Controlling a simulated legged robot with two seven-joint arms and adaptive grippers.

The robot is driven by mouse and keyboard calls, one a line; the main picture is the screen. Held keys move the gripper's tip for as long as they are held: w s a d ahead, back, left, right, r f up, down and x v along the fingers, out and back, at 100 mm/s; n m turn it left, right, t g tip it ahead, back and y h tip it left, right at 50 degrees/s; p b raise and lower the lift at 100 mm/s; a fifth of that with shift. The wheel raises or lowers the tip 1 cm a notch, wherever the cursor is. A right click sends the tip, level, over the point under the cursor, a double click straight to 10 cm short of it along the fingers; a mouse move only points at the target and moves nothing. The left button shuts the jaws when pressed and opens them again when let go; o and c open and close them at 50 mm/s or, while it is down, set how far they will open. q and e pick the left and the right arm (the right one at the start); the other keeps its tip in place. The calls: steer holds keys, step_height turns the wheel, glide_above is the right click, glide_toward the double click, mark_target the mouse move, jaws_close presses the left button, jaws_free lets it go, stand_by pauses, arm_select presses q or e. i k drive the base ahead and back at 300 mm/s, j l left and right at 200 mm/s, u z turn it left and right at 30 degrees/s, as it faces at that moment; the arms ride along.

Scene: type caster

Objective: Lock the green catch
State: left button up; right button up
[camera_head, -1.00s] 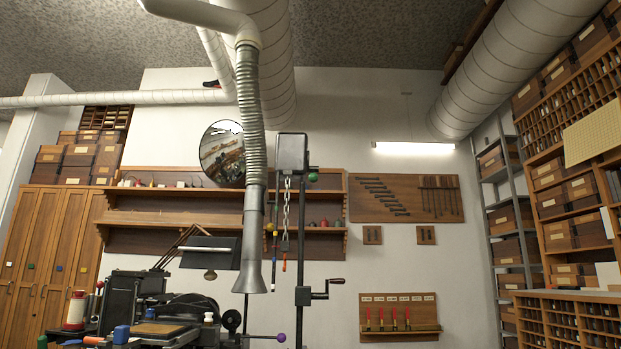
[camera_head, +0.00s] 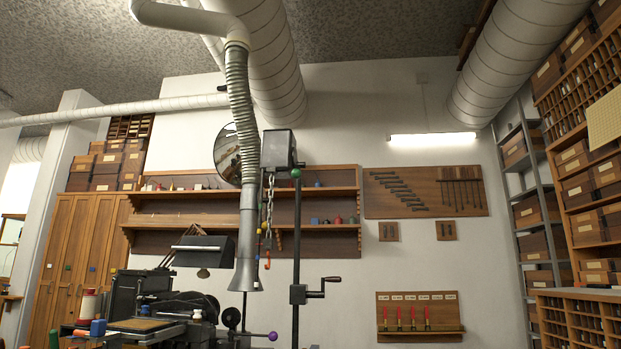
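A small green knob (camera_head: 296,173) sits at the top of a dark upright post (camera_head: 296,240), beside a grey box with a hanging chain. I cannot tell whether this is the green catch, or whether it is locked. A black machine (camera_head: 150,300) with a purple-ended lever (camera_head: 272,336) stands at the lower left of the post. Neither of my grippers is in view.
A crank handle (camera_head: 330,280) sticks out from the post's right side. Wooden cabinets (camera_head: 75,250) stand at the left, metal shelves (camera_head: 535,200) at the right.

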mark_target(296, 173)
steer(key=i+l+u, duration=0.2)
steer(key=l, duration=0.2)
steer(key=i+l+u, duration=0.2)
steer(key=l, duration=0.25)
steer(key=i+l+u, duration=0.2)
steer(key=l, duration=0.3)
steer(key=l+u, duration=0.2)
steer(key=l, duration=0.25)
steer(key=i+l+u, duration=0.2)
steer(key=l, duration=0.3)
steer(key=k, duration=0.1)
